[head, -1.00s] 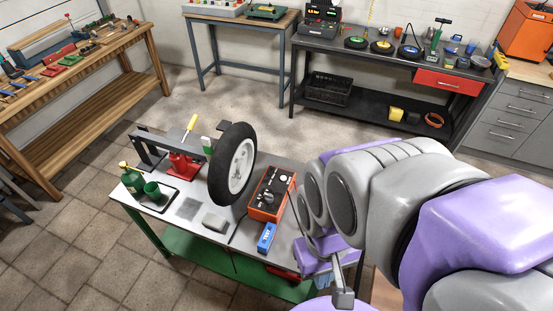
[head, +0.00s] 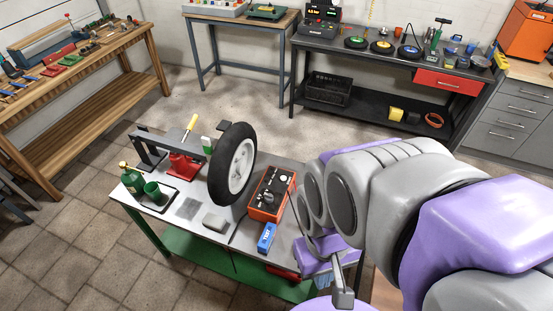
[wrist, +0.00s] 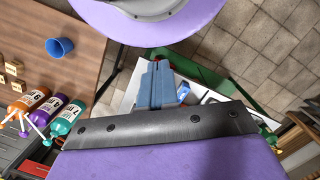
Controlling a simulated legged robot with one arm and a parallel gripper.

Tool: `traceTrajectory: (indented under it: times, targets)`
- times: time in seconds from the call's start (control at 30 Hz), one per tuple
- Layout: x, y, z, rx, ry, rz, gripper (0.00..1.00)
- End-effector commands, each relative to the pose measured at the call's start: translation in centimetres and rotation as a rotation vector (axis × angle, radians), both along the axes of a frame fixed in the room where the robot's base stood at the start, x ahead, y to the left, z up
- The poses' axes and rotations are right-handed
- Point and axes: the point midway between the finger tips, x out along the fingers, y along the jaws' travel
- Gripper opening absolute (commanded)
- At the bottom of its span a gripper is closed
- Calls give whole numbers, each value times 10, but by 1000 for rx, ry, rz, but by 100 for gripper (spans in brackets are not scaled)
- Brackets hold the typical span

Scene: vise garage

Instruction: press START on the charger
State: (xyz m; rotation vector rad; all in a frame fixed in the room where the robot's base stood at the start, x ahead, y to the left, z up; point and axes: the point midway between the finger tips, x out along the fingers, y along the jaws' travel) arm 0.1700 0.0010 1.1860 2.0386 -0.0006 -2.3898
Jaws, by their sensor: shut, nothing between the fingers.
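An orange box with a dark top panel and knobs (head: 271,193) sits on the near metal table, right of the wheel. A darker device with coloured buttons (head: 320,18) stands on the far bench. I cannot tell for certain which is the charger, and no START label is readable. My gripper shows in the wrist view (wrist: 156,80) with its blue-grey fingers together and empty. In the head view the gripper is largely hidden by my arm, low at the near table's right end, right of the orange box and apart from it.
The near table (head: 190,207) holds a black-tyred wheel (head: 233,165), a small blue box (head: 267,237) and a green bottle (head: 133,180). The wrist view shows a brown surface with a blue cup (wrist: 60,47) and several bottles (wrist: 45,110). Open floor lies between the benches.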

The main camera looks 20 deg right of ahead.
Motion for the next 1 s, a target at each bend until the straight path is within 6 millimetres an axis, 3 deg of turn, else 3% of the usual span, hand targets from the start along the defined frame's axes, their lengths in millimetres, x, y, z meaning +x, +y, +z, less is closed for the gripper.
traceTrajectory:
  times: [0.23, 0.37, 0.7, 1.0]
  targets:
    - [4, 3, 0, 11, 0, -1, 0]
    - [20, 16, 1, 57, -6, -4, 0]
    - [107, 80, 8, 305, -43, -82, 0]
    - [193, 121, 11, 524, -63, -243, 0]
